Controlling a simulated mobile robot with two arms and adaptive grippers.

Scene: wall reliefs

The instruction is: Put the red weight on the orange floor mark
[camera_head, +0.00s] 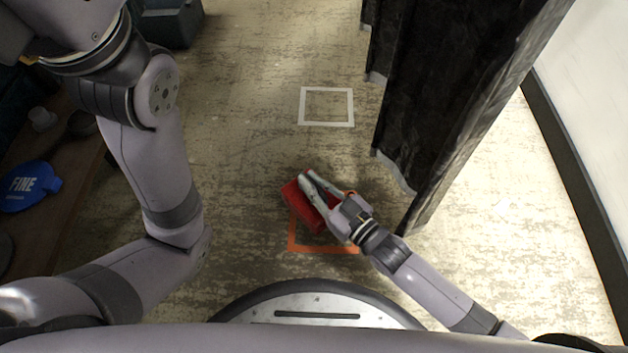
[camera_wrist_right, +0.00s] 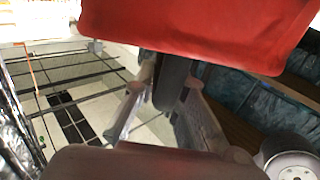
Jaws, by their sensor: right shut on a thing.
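The red weight (camera_head: 309,211) is a block, lying at an angle in the head view. My right gripper (camera_head: 312,184) is shut on it from the right. In the right wrist view the red weight (camera_wrist_right: 200,28) fills the top, and the fingers (camera_wrist_right: 165,90) close around a dark part below it. The orange floor mark (camera_head: 322,250) is a square outline; its near and left edges show. The weight and my right arm cover much of the rest. The weight overlaps the mark's far left part; whether it touches the floor I cannot tell. My left gripper is out of view.
A white square outline (camera_head: 326,125) lies on the floor farther off. A dark draped partition (camera_head: 440,100) stands close to the right of my right gripper. A shelf with a blue item (camera_head: 28,187) marked FINE is at the left. The floor around the white square is clear.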

